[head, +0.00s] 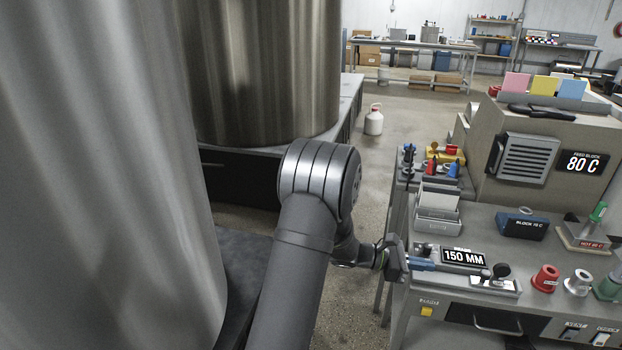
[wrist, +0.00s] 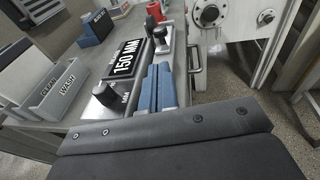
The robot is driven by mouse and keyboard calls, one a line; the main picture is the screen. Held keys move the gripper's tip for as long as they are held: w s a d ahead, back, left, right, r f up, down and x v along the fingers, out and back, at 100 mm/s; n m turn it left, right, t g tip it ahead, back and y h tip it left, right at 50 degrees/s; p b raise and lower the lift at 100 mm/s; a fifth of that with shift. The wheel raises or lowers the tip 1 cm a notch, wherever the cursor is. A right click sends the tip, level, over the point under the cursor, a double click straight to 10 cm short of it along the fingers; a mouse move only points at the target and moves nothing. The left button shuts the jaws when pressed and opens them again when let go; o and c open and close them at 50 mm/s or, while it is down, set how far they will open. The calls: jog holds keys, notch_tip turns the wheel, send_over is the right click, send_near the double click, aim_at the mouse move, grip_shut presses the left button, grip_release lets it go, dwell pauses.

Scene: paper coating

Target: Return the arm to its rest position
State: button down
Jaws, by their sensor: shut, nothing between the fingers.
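My gripper (head: 424,265) is at the left edge of the bench in the head view, in front of the 150 MM unit (head: 464,258). Its two blue fingers lie side by side, shut, with nothing between them, as the wrist view also shows (wrist: 157,88). My grey arm (head: 292,272) reaches from the bottom middle toward the bench. In the wrist view, the 150 MM display (wrist: 125,60) and a round knob (wrist: 105,92) are close to the fingers. Whether the fingers touch the unit I cannot tell.
CLEAN and WASH trays (wrist: 60,90) stand beside the unit. Red (head: 546,277) and white (head: 578,282) pots and the BLOCK 15 C block (head: 521,225) are on the bench. A large metal cylinder (head: 260,70) stands behind my arm. Open floor (head: 385,130) lies beyond.

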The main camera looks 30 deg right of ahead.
aim_at(481, 274)
jog(key=x, duration=1.2)
jog(key=shift+s+d, duration=0.1)
jog(key=shift+s, duration=0.05)
jog(key=shift+w+a, duration=0.4)
jog(key=shift+w, duration=0.25)
jog(key=shift+w+a, duration=0.3)
jog(key=shift+a, duration=0.1)
jog(key=shift+s+d, duration=0.1)
